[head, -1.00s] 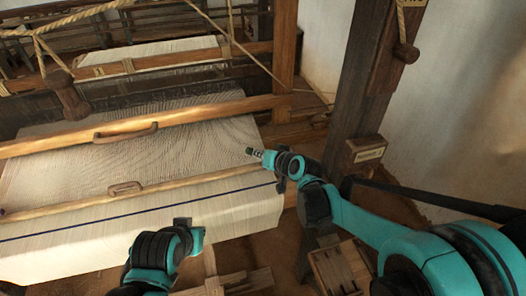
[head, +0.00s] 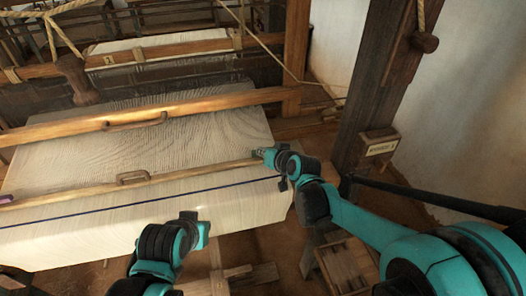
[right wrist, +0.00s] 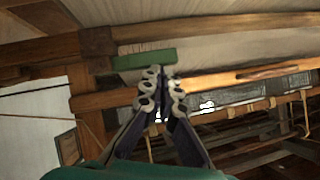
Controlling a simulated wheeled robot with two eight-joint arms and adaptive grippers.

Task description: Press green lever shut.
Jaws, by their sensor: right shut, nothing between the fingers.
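The green lever (right wrist: 143,59) shows in the right wrist view as a short green bar by a wooden post, just beyond my fingertips. My right gripper (right wrist: 165,78) is shut and empty, its tips close below the bar's right end. I cannot tell whether they touch it. In the head view my right gripper (head: 262,153) is at the right end of the loom's front beam. The lever cannot be made out clearly there. My left gripper (head: 203,229) hangs low in front of the cloth, and its fingers are not clear enough to judge.
Pale cloth (head: 110,222) with a dark blue stripe covers the loom's front. A wooden bar with a handle (head: 134,122) crosses it behind. A thick dark post (head: 372,95) with a small labelled box (head: 380,148) stands right of my right gripper. A wooden stool-like piece (head: 347,264) stands below.

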